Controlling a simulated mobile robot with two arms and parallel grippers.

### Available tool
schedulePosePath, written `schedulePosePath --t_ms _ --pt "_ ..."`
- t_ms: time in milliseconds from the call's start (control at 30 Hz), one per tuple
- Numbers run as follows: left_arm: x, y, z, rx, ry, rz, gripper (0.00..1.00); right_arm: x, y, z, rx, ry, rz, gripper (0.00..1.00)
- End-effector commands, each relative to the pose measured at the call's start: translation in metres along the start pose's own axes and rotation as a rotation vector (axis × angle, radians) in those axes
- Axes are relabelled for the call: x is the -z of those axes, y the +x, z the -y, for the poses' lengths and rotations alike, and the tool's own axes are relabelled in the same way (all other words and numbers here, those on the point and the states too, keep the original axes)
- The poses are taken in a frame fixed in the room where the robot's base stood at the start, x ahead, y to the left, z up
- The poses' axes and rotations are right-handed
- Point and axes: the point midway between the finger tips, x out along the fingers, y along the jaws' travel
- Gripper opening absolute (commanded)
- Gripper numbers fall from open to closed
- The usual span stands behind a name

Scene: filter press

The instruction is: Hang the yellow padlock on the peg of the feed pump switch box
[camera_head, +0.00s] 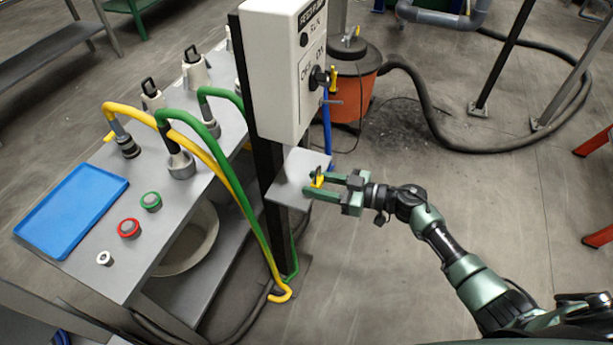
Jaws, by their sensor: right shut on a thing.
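The white feed pump switch box (275,75) stands on a dark post, with a black rotary knob on its front. A thin grey peg (331,102) seems to stick out low on its right side. My right gripper (318,185) comes in from the right and is shut on the small yellow padlock (318,181). The padlock is below the box, at the right edge of a small grey shelf (291,186). I cannot tell whether it touches the shelf. Its shackle is too small to read. My left gripper is not in view.
A grey bench (87,236) on the left carries a blue tray (70,208), red and green buttons, and yellow and green hoses. An orange drum (353,85) with a black hose stands behind the box. The floor right of my arm is mostly clear.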

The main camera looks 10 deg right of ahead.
Motion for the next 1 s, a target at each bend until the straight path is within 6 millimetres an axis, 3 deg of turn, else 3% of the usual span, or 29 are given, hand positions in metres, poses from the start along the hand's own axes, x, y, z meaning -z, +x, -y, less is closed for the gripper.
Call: schedulePosePath --t_ms 400,1000 --pt "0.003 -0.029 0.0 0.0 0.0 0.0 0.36 0.017 -0.03 0.0 0.001 0.0 0.0 0.06" --pt "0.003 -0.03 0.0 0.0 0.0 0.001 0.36 0.017 -0.035 0.0 0.0 0.0 -0.002 0.06"
